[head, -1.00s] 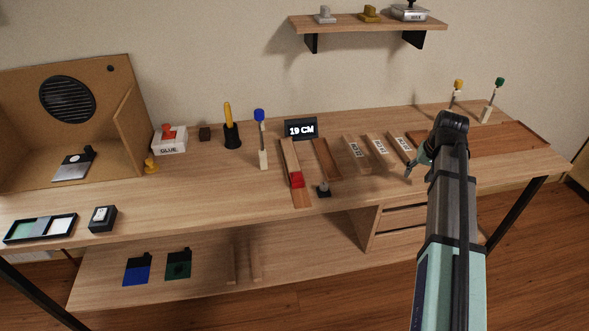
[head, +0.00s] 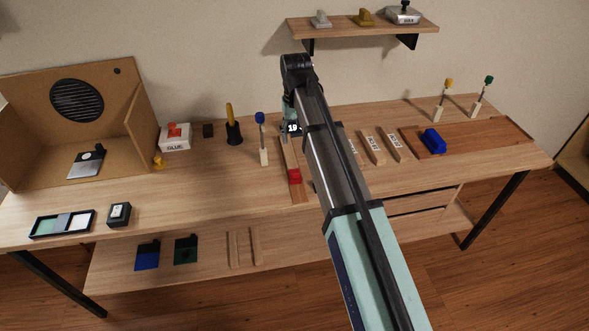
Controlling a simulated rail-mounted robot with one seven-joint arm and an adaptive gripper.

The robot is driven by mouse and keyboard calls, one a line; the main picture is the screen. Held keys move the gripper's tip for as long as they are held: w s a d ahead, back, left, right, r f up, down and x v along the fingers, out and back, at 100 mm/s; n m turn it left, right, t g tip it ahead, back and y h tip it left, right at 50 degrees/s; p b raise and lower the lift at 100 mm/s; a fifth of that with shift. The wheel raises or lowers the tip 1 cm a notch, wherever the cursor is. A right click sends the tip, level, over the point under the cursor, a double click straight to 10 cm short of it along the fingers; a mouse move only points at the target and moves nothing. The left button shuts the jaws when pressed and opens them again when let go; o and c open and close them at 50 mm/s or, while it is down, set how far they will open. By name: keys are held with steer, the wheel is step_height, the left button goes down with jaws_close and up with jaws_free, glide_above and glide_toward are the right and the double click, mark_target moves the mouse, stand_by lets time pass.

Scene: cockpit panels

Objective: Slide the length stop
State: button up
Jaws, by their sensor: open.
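The length stop appears to be the red block (head: 294,177) on a narrow wooden rail (head: 285,156) on the workbench. A small dark display (head: 292,128) stands behind the rail; only "19" shows on it, the rest being covered by my arm. My gripper (head: 288,116) hangs over the back end of the rail, in front of the display, apart from the red block. It is open and looks empty, though its fingers are small and partly hidden. My arm hides the area just right of the rail.
A blue-topped post (head: 262,140) stands close left of the rail, with a yellow-handled tool (head: 232,124) beyond it. Labelled wooden blocks (head: 373,147) and a blue block (head: 433,141) lie to the right. A shelf (head: 365,27) hangs above.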

mark_target(296, 172)
step_height(296, 172, down, 16)
steer(key=p, duration=0.3)
stand_by(0.4)
jaws_close()
